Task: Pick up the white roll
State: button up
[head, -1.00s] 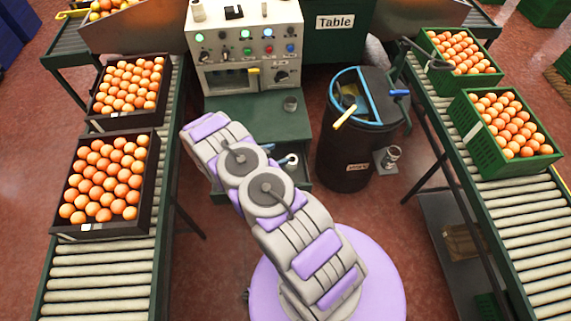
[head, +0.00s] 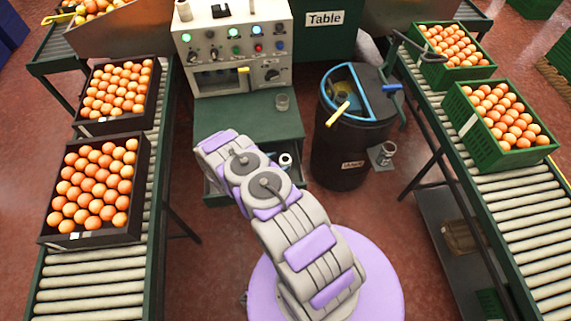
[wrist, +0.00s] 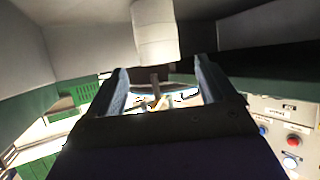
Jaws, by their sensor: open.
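A white roll (head: 285,161) with a dark centre shows in the head view, at the open drawer under the green worktop, just right of my arm. In the wrist view, a white cylinder (wrist: 155,32), likely this roll, is at the top centre, in front of and above the fingers in the picture. My gripper (wrist: 160,82) is open, its two dark fingers apart with no object seen held between them. In the head view my arm hides the gripper, so I cannot tell its exact distance from the roll.
The control panel (head: 236,45) stands behind the worktop (head: 235,122), which holds a small metal cup (head: 282,102). A dark bin (head: 340,155) with a blue rim stands to the right. Roller conveyors (head: 95,293) with orange crates (head: 148,170) flank both sides.

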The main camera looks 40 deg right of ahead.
aim_at(284, 160)
jog(key=x, duration=0.3)
jog(key=shift+d+f+b, duration=0.2)
jog(key=shift+b, duration=0.15)
jog(key=shift+c, duration=0.5)
jog(key=c, duration=1)
